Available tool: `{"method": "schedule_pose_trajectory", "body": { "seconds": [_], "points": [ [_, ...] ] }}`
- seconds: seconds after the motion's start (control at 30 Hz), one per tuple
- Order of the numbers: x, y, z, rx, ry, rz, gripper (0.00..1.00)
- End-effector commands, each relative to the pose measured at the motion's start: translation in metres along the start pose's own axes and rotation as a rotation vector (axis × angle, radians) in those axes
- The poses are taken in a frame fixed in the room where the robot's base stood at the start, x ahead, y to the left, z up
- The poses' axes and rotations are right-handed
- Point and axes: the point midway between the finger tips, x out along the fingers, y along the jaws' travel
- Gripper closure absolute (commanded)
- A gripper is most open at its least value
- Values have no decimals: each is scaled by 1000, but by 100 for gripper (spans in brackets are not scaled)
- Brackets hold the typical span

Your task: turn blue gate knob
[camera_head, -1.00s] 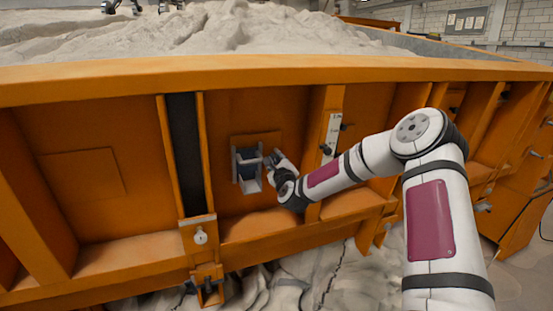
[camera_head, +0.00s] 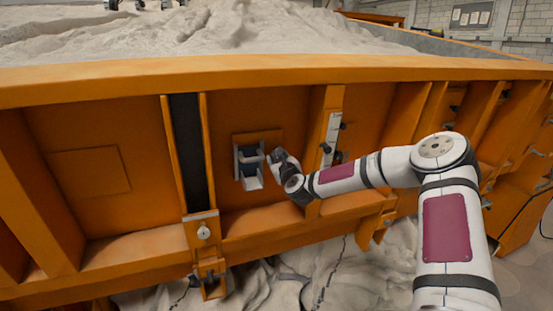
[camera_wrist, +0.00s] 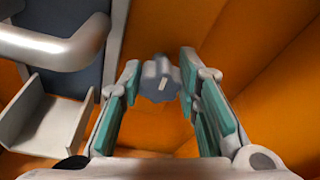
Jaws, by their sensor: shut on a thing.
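The blue gate knob (camera_wrist: 160,79) shows in the wrist view as a grey-blue lobed knob with a short white mark, tilted a little from upright. My gripper (camera_wrist: 163,88) has its green-padded fingers on either side of the knob and is shut on it. In the head view my gripper (camera_head: 279,160) is at the orange wall, just right of the small gate with its grey chute (camera_head: 249,172). The knob is hidden there behind my gripper.
In the wrist view, a thick grey handle bar (camera_wrist: 50,45) and the white chute (camera_wrist: 40,115) lie close left of my fingers. An orange rib with a white scale plate (camera_head: 332,138) stands to the right. Sand fills the bed above the top rail (camera_head: 250,72).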

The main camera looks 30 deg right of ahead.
Motion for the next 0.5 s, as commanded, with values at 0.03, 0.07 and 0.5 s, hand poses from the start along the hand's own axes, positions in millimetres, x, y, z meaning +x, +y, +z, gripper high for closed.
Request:
{"method": "schedule_pose_trajectory", "body": {
  "seconds": [0.03,0.07,0.5],
  "points": [
    [0,0,-2,0,3,0,98],
    [0,0,-2,0,3,0,98],
    [0,0,-1,-1,1,0,49]
  ]
}}
